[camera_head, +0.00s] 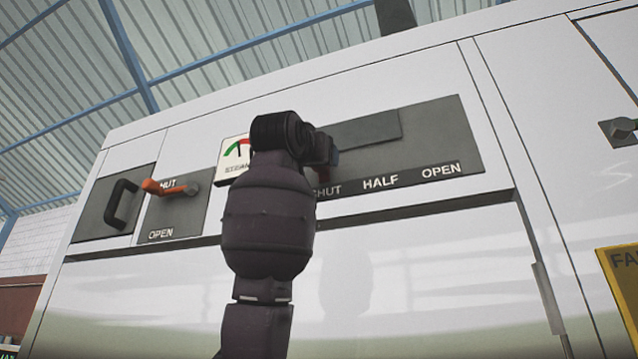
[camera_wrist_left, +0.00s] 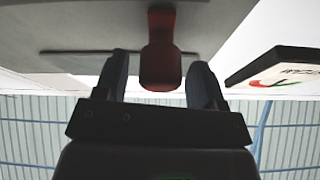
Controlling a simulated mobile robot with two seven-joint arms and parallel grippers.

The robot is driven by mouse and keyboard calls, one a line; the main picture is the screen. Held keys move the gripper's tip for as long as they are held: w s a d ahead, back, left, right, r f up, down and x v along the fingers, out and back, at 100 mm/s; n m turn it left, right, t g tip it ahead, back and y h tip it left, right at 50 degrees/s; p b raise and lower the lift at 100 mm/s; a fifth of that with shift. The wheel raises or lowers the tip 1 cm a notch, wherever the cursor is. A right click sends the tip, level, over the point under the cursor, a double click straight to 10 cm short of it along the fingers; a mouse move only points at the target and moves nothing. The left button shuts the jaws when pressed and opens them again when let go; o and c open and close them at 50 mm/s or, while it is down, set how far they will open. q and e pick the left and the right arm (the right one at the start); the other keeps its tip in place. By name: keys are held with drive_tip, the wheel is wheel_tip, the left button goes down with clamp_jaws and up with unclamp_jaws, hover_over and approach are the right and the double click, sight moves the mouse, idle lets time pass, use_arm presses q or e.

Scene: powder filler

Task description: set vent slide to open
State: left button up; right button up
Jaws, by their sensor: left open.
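The vent slide panel (camera_head: 440,130) is a grey plate on the white machine front, marked SHUT, HALF and OPEN from left to right. A darker grey raised strip (camera_head: 370,129) runs along its upper part. My left gripper (camera_head: 326,150) is at the SHUT end of the panel, and my wrist hides part of it. In the left wrist view a red slide handle (camera_wrist_left: 160,66) stands between the two spread fingers of my left gripper (camera_wrist_left: 159,84), with a gap on each side. My right gripper is in neither view.
Left of my arm are a gauge (camera_head: 232,160), an orange lever (camera_head: 170,187) marked SHUT and OPEN, and a black handle (camera_head: 120,204). The gauge plate also shows in the left wrist view (camera_wrist_left: 280,67). The panel right of my gripper is clear.

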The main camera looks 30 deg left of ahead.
use_arm(q)
drive_tip(key=shift+x, duration=0.9)
drive_tip(key=shift+f, duration=0.1)
drive_tip(key=c, duration=1.2)
drive_tip(key=shift+s+d, duration=0.1)
clamp_jaws()
